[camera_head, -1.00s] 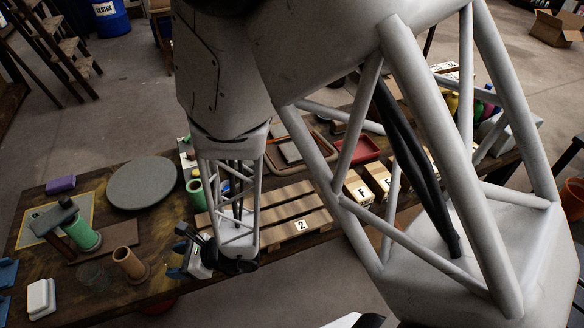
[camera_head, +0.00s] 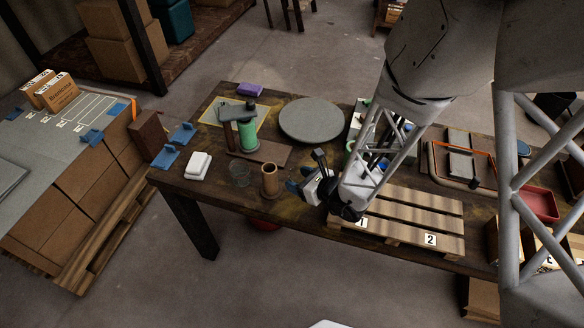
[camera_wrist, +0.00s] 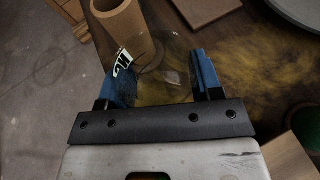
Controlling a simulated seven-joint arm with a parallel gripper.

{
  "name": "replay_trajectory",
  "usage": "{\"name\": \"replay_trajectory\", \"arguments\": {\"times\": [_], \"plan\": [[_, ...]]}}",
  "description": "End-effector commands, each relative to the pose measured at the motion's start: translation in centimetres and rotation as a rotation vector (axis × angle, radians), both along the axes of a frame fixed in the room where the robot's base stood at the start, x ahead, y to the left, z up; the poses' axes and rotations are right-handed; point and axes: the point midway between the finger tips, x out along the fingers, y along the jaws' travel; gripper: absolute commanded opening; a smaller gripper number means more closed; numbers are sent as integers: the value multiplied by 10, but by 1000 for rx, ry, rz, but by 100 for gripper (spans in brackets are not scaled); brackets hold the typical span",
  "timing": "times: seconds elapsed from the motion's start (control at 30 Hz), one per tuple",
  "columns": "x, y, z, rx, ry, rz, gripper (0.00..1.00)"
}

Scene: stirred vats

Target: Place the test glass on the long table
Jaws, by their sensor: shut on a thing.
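My gripper (camera_head: 300,181) is at the front edge of the long dark wooden table (camera_head: 222,197), right of a brown tube (camera_head: 269,181). In the wrist view its blue fingers (camera_wrist: 168,85) are shut on a clear, see-through thing (camera_wrist: 172,68), seemingly the test glass. Its outline is faint, and I cannot tell its tilt or whether it touches the table. A white label with dark marks shows at the left finger. The held glass cannot be made out in the head view.
A slatted wooden pallet (camera_head: 400,215) with number tags lies right of my gripper. A round grey disc (camera_head: 311,121), a green cylinder on a stand (camera_head: 247,137) and a white block (camera_head: 198,164) are on the table. Bare wood shows between the disc and the brown tube.

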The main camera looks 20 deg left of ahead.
Motion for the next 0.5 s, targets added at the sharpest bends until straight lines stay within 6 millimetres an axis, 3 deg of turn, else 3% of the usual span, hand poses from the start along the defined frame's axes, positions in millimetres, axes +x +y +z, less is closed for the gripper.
{"name": "replay_trajectory", "arguments": {"times": [0.5], "plan": [[60, 41, -6, 1, -1, 0, 36]]}}
